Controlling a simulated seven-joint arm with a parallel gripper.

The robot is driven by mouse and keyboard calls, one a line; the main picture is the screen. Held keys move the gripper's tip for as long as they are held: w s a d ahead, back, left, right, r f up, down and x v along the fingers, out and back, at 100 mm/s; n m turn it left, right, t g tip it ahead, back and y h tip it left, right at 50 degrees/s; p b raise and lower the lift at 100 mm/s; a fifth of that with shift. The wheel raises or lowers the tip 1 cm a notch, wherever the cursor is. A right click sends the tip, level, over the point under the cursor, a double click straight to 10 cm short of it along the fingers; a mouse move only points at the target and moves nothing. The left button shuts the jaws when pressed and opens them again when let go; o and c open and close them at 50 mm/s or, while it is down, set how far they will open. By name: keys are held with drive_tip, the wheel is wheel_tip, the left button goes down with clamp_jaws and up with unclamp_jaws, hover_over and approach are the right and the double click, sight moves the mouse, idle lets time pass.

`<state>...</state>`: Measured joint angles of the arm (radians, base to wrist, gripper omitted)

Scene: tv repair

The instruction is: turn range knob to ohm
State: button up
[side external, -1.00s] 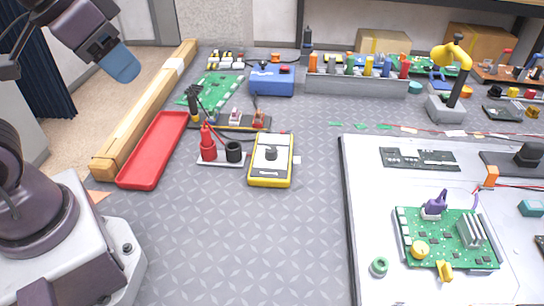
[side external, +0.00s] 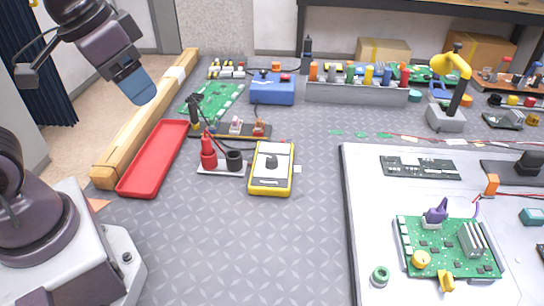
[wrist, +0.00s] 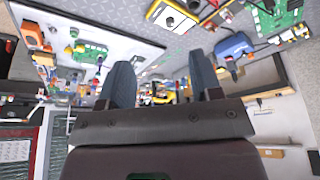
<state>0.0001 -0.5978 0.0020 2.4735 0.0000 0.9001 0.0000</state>
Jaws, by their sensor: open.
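A yellow multimeter (side external: 272,181) with a dark range knob (side external: 271,162) on its face lies on the grey mat in the middle of the side view. It also shows at the top of the wrist view (wrist: 176,17), where its knob (wrist: 170,20) is a small dark disc. The knob's pointing direction is too small to read. My gripper (side external: 143,93) is in the air at the upper left, well away from the multimeter. In the wrist view its two blue-grey fingers (wrist: 160,80) are spread apart with nothing visible between them.
A red tray (side external: 154,160) and a wooden beam (side external: 147,122) lie left of the multimeter. A holder with red and black probes (side external: 209,155) stands close to its left side. A blue box (side external: 272,88) is behind. The mat in front is clear; a white panel (side external: 375,220) lies right.

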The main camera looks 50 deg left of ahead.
drive_tip(key=w+f+n+g, duration=0.1)
drive_tip(key=w+f+g, duration=0.15)
drive_tip(key=w, duration=0.35)
drive_tip(key=w+f+n+g, duration=0.1)
drive_tip(key=w+f, duration=0.3)
drive_tip(key=w, duration=0.2)
drive_tip(key=n, duration=0.7)
hover_over(272, 158)
wheel_tip(272, 158, down, 11)
drive_tip(key=shift+g, duration=0.35)
wheel_tip(272, 158, down, 12)
drive_tip(key=shift+r, duration=0.1)
drive_tip(key=shift+c, duration=0.2)
drive_tip(key=c, duration=0.9)
